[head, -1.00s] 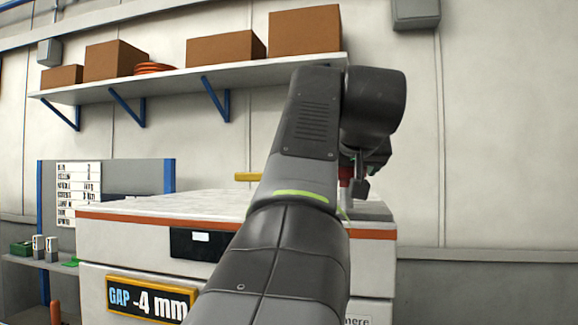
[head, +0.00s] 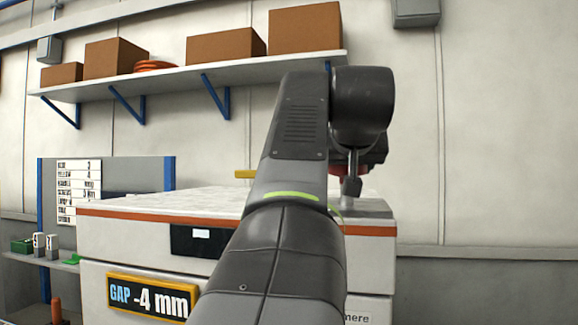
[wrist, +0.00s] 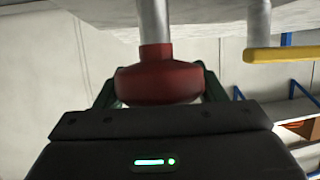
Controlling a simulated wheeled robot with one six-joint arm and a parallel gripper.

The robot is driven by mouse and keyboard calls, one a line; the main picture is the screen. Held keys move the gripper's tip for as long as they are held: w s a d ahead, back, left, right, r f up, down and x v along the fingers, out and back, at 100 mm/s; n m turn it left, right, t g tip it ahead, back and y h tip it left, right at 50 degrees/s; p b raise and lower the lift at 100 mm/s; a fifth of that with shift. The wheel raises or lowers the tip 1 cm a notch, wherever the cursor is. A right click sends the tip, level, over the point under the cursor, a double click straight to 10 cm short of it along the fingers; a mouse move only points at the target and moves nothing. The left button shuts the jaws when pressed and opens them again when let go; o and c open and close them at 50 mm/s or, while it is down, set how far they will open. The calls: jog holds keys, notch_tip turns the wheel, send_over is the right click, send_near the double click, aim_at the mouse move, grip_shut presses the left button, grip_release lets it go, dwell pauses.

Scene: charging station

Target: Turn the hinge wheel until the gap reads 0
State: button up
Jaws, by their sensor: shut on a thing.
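The gap sign (head: 152,296) on the front of the white cabinet reads -4 mm. The hinge wheel (wrist: 160,82) is a dark red knob on a grey metal shaft in the wrist view. My gripper (wrist: 158,92) is shut on the wheel, with a green finger at each side of it. The fingertips are partly hidden behind the wheel. In the head view my arm covers most of the grip, and only a little red shows below my wrist.
A yellow bar (wrist: 283,54) on a post stands beside the wheel. The cabinet top (head: 150,203) is otherwise largely clear. A wall shelf (head: 180,78) with brown boxes hangs behind. A board with a printed list (head: 79,193) stands at left.

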jog(key=m+h, duration=0.1)
jog(key=m+g+h, duration=0.1)
jog(key=m+h, duration=0.1)
jog(key=m+h+b, duration=0.1)
jog(key=h, duration=0.1)
jog(key=shift+d+m+g, duration=0.25)
jog(key=shift+m+g, duration=0.05)
jog(key=m+g+h, duration=0.1)
jog(key=m+h, duration=0.1)
jog(key=m+g+h, duration=0.1)
jog(key=shift+s+d+m+g+h, duration=0.2)
jog(key=shift+d+m+g+h, duration=0.05)
jog(key=shift+m+g+h, duration=0.05)
jog(key=m+g+h, duration=0.1)
jog(key=m+g, duration=0.2)
jog(key=m+g+h+p, duration=0.1)
jog(key=shift+s+d+r+m+g+h, duration=0.1)
jog(key=shift+s+d+m+g+h, duration=0.1)
jog(key=shift+s+m+g+h, duration=0.15)
jog(key=shift+s+m+g+h+p, duration=0.15)
jog(key=shift+m+g+p, duration=0.25)
jog(key=shift+m+g, duration=0.65)
jog(key=shift+s+m+g+h+p, duration=0.15)
jog(key=shift+m+g+p, duration=0.2)
jog(key=shift+m+g, duration=0.65)
jog(key=shift+g, duration=0.3)
jog(key=o, duration=1)
jog(key=shift+d, duration=0.1)
